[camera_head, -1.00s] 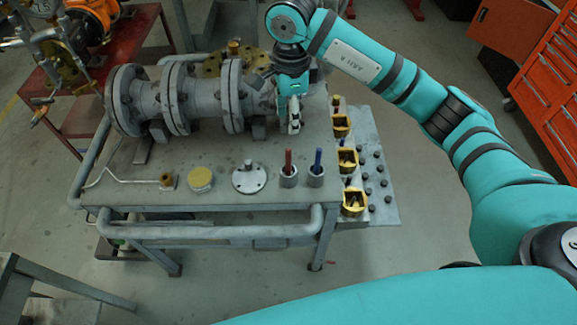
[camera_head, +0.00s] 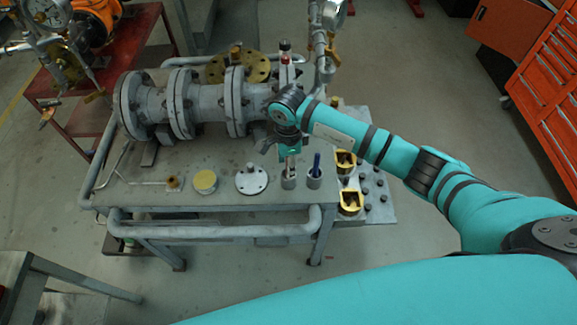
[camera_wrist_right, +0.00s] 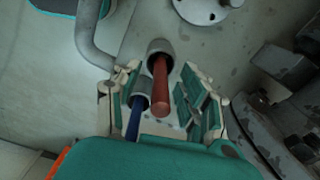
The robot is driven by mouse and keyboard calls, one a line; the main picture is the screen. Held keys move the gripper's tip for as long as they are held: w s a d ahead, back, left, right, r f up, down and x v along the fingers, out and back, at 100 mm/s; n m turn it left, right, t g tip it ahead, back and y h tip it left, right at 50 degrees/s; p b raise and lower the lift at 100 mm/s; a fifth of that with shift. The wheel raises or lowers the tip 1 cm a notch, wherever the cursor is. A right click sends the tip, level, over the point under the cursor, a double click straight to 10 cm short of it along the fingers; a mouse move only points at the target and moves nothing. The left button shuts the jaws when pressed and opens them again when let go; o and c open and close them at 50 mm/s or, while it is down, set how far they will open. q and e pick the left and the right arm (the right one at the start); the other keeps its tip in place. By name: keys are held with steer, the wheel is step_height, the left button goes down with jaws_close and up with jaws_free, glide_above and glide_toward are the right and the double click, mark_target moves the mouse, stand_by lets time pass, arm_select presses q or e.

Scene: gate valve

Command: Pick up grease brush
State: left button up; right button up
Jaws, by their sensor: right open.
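Two handled tools stand upright in grey cups near the table's front edge; which is the grease brush I cannot tell. The red handle (camera_wrist_right: 161,82) stands in one cup (camera_head: 289,182), mostly hidden by my gripper in the head view. The blue handle (camera_head: 317,162) stands in the cup (camera_head: 315,180) to its right; it also shows in the wrist view (camera_wrist_right: 134,118). My right gripper (camera_head: 289,155) is open and points down over the red handle's cup. In the wrist view its fingers (camera_wrist_right: 162,103) spread on either side of the red handle, with the blue handle close to the left finger.
A flanged grey valve body (camera_head: 185,98) lies behind on the table (camera_head: 215,178). Yellow holders (camera_head: 349,202) line the right side. A gauge and pipes stand behind.

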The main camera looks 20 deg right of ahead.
steer(key=shift+f, duration=0.8)
steer(key=shift+c, duration=0.4)
jaws_close()
